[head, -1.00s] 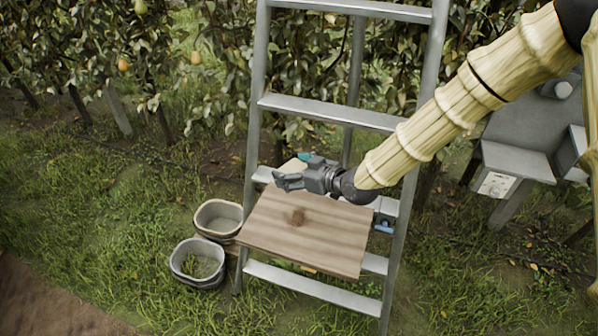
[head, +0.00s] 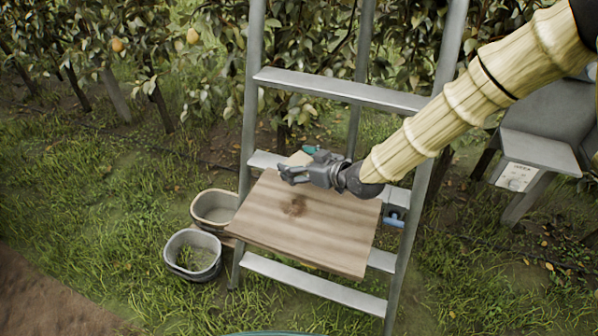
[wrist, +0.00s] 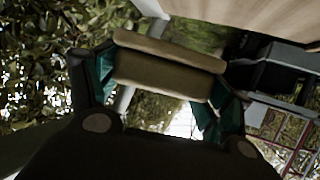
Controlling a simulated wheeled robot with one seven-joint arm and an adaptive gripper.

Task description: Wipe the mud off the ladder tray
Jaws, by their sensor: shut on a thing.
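The ladder tray (head: 330,235) is a wooden board across the ladder, and it also shows at the upper right of the wrist view (wrist: 275,14). A dark brown mud patch (head: 295,207) lies left of the board's middle. My gripper (head: 288,173) is above the tray's far edge, beyond the mud patch. In the wrist view it is shut on a tan, sponge-like block (wrist: 165,75), held between teal-tipped fingers. The block seems apart from the board. In the head view the gripper partly hides a pale thing behind it, which I cannot identify surely.
The metal ladder (head: 340,90) rises around the tray. A small blue thing (head: 394,219) hangs by the right rail. A grey box-like stand (head: 540,150) is at the right. Pear trees fill the back.

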